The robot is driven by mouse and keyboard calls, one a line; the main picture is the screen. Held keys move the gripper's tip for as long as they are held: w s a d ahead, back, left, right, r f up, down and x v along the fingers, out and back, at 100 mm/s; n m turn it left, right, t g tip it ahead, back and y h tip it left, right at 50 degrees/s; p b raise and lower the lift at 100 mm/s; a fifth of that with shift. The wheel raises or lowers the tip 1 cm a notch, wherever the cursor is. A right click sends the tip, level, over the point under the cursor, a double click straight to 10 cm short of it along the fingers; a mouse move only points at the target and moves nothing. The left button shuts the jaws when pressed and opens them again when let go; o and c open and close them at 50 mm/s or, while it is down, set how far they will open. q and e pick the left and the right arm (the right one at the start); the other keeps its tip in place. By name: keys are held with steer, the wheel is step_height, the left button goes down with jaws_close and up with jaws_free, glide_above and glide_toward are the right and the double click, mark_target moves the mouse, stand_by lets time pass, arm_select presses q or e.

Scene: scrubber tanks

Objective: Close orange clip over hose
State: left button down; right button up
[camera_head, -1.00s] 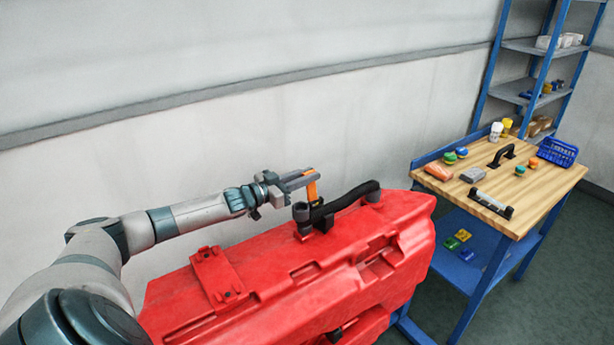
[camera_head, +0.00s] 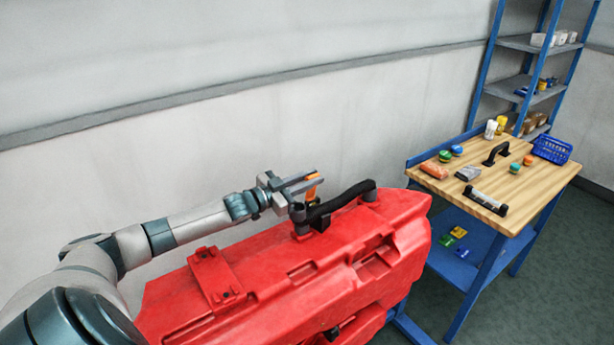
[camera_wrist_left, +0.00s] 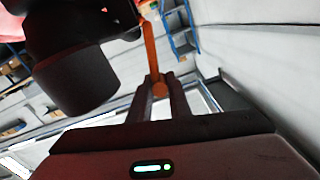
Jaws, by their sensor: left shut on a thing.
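The orange clip (camera_head: 312,187) stands up beside the black hose (camera_head: 342,201) on top of the red tank (camera_head: 270,275). My left gripper (camera_head: 307,183) is shut on the clip's upper end. In the left wrist view the clip (camera_wrist_left: 151,50) is a thin orange strip, its end between the two fingers (camera_wrist_left: 159,92). The dark hose fitting (camera_wrist_left: 75,75) is close beside it in that view. The clip's lower end is partly hidden by the fitting. My right gripper is not in view.
A wooden workbench (camera_head: 545,188) stands to the right with several small items, a black handle and a blue basket (camera_head: 552,149). A blue shelf rack (camera_head: 535,45) is behind it. The white wall runs close behind the tank; the air above the tank is clear.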

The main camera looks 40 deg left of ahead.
arm_select(q)
steer(key=shift+s+d+f, duration=0.2)
steer(key=shift+d+f, duration=0.1)
steer(key=shift+d, duration=0.45)
steer(key=c, duration=1.6)
jaws_free()
steer(key=shift+c, duration=0.2)
steer(key=shift+s, duration=0.1)
steer(key=b+v, duration=0.3)
steer(key=v, duration=1.4)
steer(key=shift+b, duration=0.4)
